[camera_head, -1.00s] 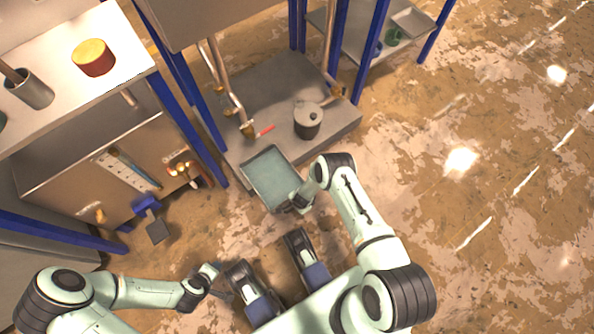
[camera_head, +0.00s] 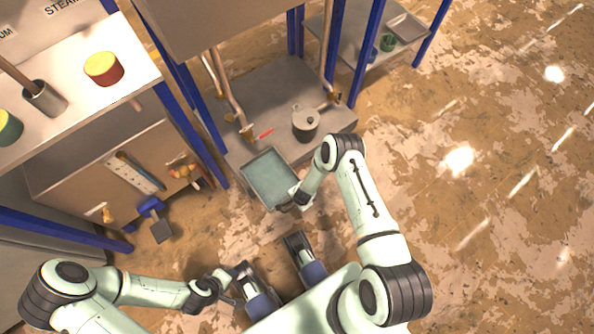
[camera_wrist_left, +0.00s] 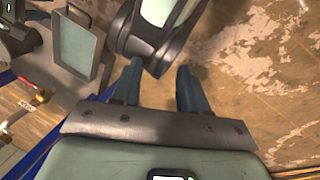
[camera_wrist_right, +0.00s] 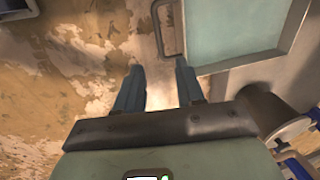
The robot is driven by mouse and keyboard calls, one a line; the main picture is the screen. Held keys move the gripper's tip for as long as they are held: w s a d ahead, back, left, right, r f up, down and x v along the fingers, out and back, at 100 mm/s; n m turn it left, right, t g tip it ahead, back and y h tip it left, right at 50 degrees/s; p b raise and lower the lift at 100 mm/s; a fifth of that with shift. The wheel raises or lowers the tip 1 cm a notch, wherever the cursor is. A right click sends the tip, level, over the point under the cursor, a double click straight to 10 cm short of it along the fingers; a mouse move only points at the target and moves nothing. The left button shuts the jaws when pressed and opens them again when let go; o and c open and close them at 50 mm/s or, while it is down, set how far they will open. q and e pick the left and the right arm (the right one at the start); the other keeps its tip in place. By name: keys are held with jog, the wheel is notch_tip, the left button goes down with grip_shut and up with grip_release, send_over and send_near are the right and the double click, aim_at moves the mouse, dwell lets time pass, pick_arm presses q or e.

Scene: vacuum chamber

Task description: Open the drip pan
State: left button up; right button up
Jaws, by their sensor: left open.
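The drip pan (camera_head: 268,179) is a shallow grey tray with a teal inside, at the foot of the steel stand. It also shows in the left wrist view (camera_wrist_left: 80,46) and, at close range, in the right wrist view (camera_wrist_right: 196,62). Its U-shaped handle (camera_wrist_right: 181,45) is just beyond my right fingertips. My right gripper (camera_head: 288,206) is at the pan's near right edge. Its fingers (camera_wrist_right: 158,76) are apart with nothing between them. My left gripper (camera_head: 238,270) is low, beside my base and away from the pan. Its fingers (camera_wrist_left: 160,75) are open and empty.
A lidded grey pot (camera_head: 305,122) and a red stick (camera_head: 266,133) rest on the stand's base plate (camera_head: 280,85) behind the pan. Blue posts (camera_head: 195,130) rise at the left. A bench with a red-yellow cylinder (camera_head: 104,68) stands further left. The floor at right is clear.

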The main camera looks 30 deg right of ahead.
jog(key=shift+s+r+p, duration=0.15)
jog(key=shift+r, duration=0.6)
jog(key=shift+s+r+p, duration=0.15)
jog(key=shift+r, duration=0.6)
